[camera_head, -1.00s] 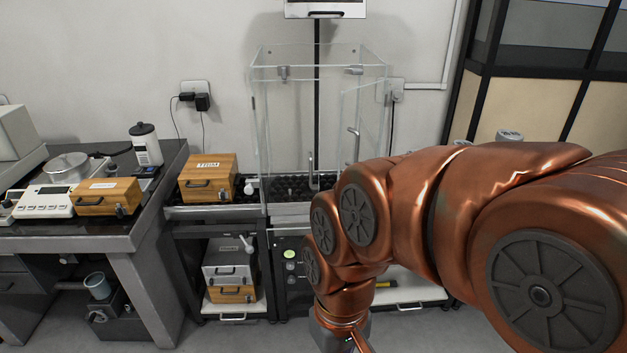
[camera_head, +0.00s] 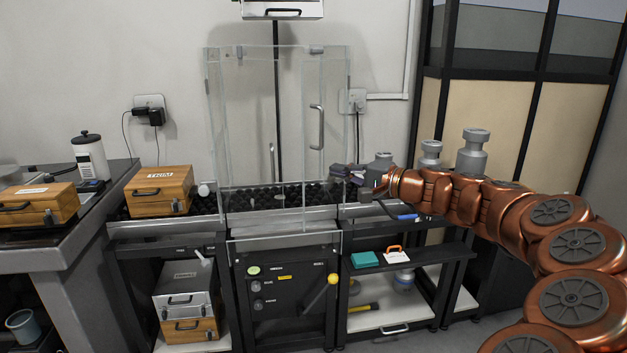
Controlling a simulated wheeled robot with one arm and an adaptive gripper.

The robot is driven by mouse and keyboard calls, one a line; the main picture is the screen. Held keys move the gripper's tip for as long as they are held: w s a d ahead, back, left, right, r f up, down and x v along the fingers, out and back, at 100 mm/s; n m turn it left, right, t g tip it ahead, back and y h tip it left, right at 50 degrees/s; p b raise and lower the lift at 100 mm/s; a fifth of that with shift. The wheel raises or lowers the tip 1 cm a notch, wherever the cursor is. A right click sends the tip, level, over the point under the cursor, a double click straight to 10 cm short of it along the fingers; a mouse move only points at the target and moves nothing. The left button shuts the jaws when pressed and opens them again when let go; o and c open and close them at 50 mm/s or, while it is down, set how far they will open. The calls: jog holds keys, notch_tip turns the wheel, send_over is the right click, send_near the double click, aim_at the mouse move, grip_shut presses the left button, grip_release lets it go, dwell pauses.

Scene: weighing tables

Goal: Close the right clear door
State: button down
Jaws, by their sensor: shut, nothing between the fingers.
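The clear enclosure (camera_head: 250,110) stands on the middle bench against the wall. Its right clear door (camera_head: 313,90) carries a vertical metal handle (camera_head: 317,128). The door looks angled out from the front, but see-through panes overlap and I cannot tell how far. A second, lower handle (camera_head: 272,160) shows to its left. My gripper (camera_head: 338,172) is shut and empty, its dark fingers pointing left at the enclosure's right side, below and right of the door handle. I cannot tell whether the fingertips touch the glass.
Grey weights (camera_head: 472,153) stand behind and beside my arm on the right. A wooden box (camera_head: 160,190) sits on the bench left of the enclosure. A right-hand shelf (camera_head: 420,257) holds a teal box (camera_head: 365,259). Floor shows in front of the benches.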

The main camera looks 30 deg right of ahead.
jog(key=d+f+m+t+h, duration=0.1)
jog(key=d, duration=0.3)
send_near(305, 157)
jog(key=b+x, duration=0.1)
jog(key=x, duration=0.6)
jog(key=shift+w, duration=0.15)
jog(key=shift+m+h, duration=0.3)
